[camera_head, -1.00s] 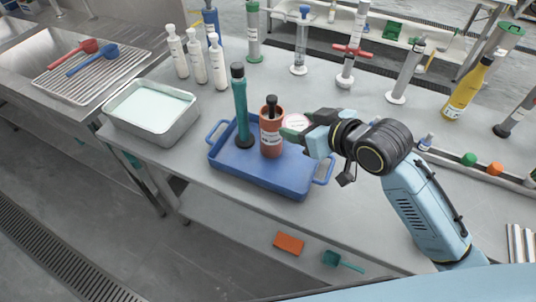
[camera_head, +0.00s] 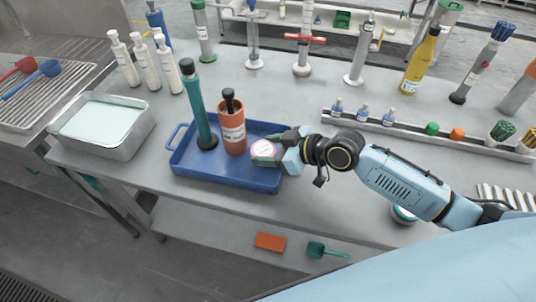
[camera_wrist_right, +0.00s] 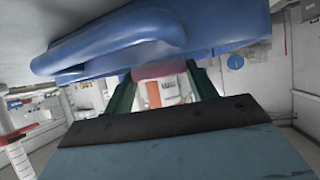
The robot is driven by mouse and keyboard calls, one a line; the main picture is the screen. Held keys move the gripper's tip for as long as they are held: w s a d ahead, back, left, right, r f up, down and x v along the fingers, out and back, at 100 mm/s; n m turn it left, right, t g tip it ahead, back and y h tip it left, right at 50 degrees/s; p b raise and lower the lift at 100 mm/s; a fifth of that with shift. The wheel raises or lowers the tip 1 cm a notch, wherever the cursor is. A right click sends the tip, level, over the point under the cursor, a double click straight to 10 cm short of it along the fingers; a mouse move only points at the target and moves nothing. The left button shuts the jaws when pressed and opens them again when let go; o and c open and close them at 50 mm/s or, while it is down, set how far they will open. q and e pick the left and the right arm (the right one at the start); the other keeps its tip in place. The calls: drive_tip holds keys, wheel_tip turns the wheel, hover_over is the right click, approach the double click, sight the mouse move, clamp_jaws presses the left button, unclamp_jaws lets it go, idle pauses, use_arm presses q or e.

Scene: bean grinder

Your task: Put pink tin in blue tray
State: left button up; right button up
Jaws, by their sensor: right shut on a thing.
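The pink tin (camera_head: 264,149), with a pale round lid, is between the fingers of my right gripper (camera_head: 267,149), which is shut on it. In the head view they are over the right part of the blue tray (camera_head: 225,182); I cannot tell whether the tin touches its floor. The right wrist view shows the pink tin (camera_wrist_right: 158,71) between the dark green fingers, close to the blue tray (camera_wrist_right: 120,40). My left gripper is not in view.
A metal basin (camera_head: 104,124) is to the left. A rack (camera_head: 400,130) with small bottles is behind my right arm. A round jar (camera_head: 403,214) is partly hidden by my arm.

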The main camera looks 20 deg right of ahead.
drive_tip(key=shift+f, duration=1)
drive_tip(key=o, duration=0.6)
drive_tip(key=shift+f, duration=0.15)
drive_tip(key=shift+c, duration=0.2)
drive_tip(key=o, duration=0.4)
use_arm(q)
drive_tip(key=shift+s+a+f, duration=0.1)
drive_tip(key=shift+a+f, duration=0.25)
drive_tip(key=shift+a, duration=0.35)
use_arm(e)
drive_tip(key=shift+o, duration=0.2)
